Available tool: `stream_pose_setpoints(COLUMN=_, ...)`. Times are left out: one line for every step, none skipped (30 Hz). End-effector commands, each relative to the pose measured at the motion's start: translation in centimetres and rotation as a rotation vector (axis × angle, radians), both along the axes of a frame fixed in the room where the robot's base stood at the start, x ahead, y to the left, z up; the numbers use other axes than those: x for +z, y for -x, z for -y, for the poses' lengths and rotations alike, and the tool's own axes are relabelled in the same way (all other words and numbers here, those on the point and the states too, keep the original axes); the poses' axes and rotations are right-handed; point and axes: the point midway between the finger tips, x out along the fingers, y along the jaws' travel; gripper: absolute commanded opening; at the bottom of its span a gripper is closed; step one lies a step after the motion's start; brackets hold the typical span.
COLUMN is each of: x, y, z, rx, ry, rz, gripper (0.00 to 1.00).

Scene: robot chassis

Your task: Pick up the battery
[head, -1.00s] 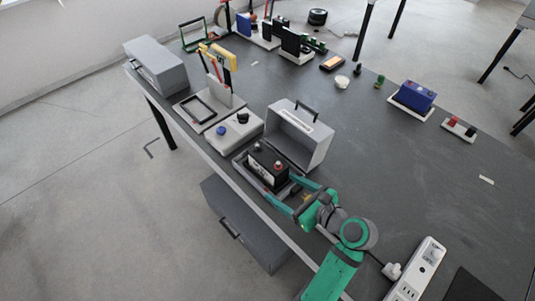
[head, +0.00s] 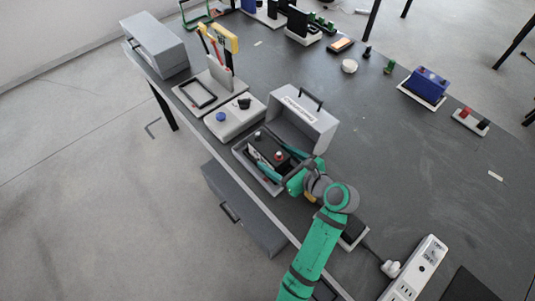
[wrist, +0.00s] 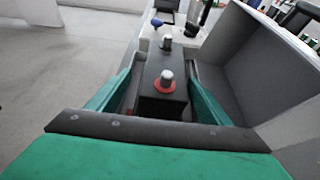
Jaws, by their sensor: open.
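A black battery (head: 266,150) with a red-ringed terminal sits in the open grey case (head: 311,124), whose lid stands up behind it. In the wrist view the battery (wrist: 163,100) lies lengthwise between my gripper's two green fingers. My gripper (head: 276,160) is open, with one finger on each side of the battery's near end. I cannot tell whether either finger touches it. The battery's lower part is hidden by the case and the fingers.
A white box with a blue knob (head: 221,117) stands just left of the case. A closed grey case (head: 155,45) is at the far left. A blue battery (head: 430,78) stands on a white tray at right. A power strip (head: 418,268) lies at lower right.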

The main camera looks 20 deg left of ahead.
Motion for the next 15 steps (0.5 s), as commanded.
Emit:
stream_pose_setpoints(x=-0.1, y=-0.1, z=-0.1, rx=-0.001, ry=0.0, rz=0.0, gripper=0.73)
stream_pose_setpoints(x=-0.1, y=-0.2, z=-0.2, rx=-0.001, ry=0.0, rz=0.0, gripper=0.73)
stream_pose_setpoints(x=-0.2, y=-0.4, z=-0.4, rx=-0.002, ry=0.0, rz=0.001, gripper=0.73)
stream_pose_setpoints(x=-0.3, y=-0.6, z=-0.6, rx=-0.002, ry=0.0, rz=0.001, gripper=0.73)
stream_pose_setpoints(x=-0.4, y=-0.8, z=-0.9, rx=-0.002, ry=0.0, rz=0.0, gripper=0.73)
stream_pose_setpoints(x=-0.6, y=-1.1, z=-1.3, rx=-0.001, ry=0.0, rz=0.0, gripper=0.73)
stream_pose_setpoints(x=-0.8, y=-1.4, z=-1.6, rx=-0.001, ry=0.0, rz=0.0, gripper=0.73)
stream_pose_setpoints(x=-0.9, y=-1.7, z=-2.0, rx=-0.002, ry=0.0, rz=0.0, gripper=0.73)
stream_pose_setpoints(x=-1.1, y=-2.0, z=-2.4, rx=-0.002, ry=0.001, rz=0.0, gripper=0.73)
stream_pose_setpoints(x=-1.2, y=-2.2, z=-2.7, rx=-0.002, ry=0.0, rz=0.0, gripper=0.73)
stream_pose_setpoints(x=-1.4, y=-2.4, z=-3.0, rx=-0.002, ry=0.0, rz=0.0, gripper=0.73)
stream_pose_setpoints(x=-1.5, y=-2.6, z=-3.3, rx=-0.002, ry=0.0, rz=0.0, gripper=0.73)
stream_pose_setpoints(x=-1.6, y=-2.8, z=-3.5, rx=-0.003, ry=-0.001, rz=0.001, gripper=0.73)
stream_pose_setpoints(x=-1.7, y=-2.9, z=-3.6, rx=-0.003, ry=-0.001, rz=0.001, gripper=0.73)
stream_pose_setpoints(x=-1.8, y=-2.9, z=-3.8, rx=-0.003, ry=-0.001, rz=0.001, gripper=0.73)
